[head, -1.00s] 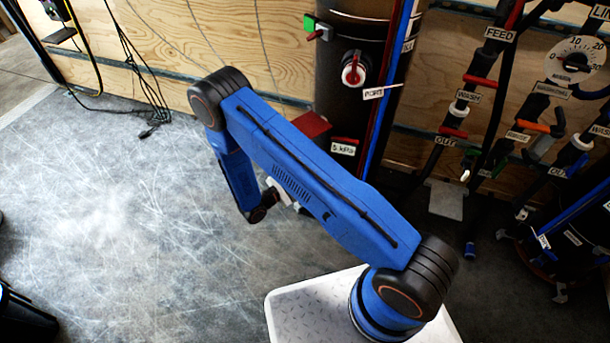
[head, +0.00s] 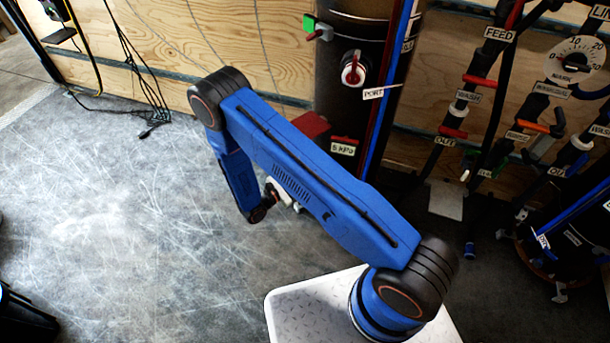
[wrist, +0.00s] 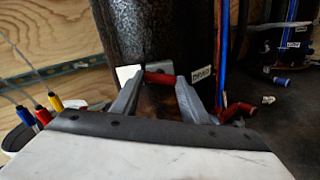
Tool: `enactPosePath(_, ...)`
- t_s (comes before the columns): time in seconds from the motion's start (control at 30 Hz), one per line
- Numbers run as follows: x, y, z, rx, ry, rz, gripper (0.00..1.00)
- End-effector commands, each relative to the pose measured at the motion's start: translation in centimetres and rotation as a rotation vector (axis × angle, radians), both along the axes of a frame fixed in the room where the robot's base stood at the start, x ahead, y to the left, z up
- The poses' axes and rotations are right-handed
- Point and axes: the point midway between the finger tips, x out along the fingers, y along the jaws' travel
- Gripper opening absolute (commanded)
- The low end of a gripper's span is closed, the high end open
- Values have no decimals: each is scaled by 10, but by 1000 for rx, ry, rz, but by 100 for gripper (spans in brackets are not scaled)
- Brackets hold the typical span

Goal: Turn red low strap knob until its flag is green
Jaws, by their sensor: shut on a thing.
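The red low strap knob (wrist: 160,77) is a short red bar low on the dark cylinder (wrist: 150,30). In the wrist view it lies between the two fingertips of my gripper (wrist: 157,82), which is shut on it. A red flag (head: 311,124) shows in the head view on the cylinder's lower left side, partly behind my arm. A small white plate (wrist: 127,74) stands beside the left finger in the wrist view; I cannot tell whether it belongs to the flag.
Higher on the cylinder are a green flag (head: 309,23) and a red-and-white port knob (head: 354,70). Red and blue pipes (head: 385,95) run down its right side. Another red handle (wrist: 236,110) is close right of my gripper. Open floor (head: 110,220) lies left.

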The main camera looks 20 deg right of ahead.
Motion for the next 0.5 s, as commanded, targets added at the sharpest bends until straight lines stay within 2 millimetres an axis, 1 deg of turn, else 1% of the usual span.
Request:
enactPosePath(0.3,-1,0,0,-84,190,0,18)
enactPosePath(0.5,-1,0,-1,-118,268,0,18)
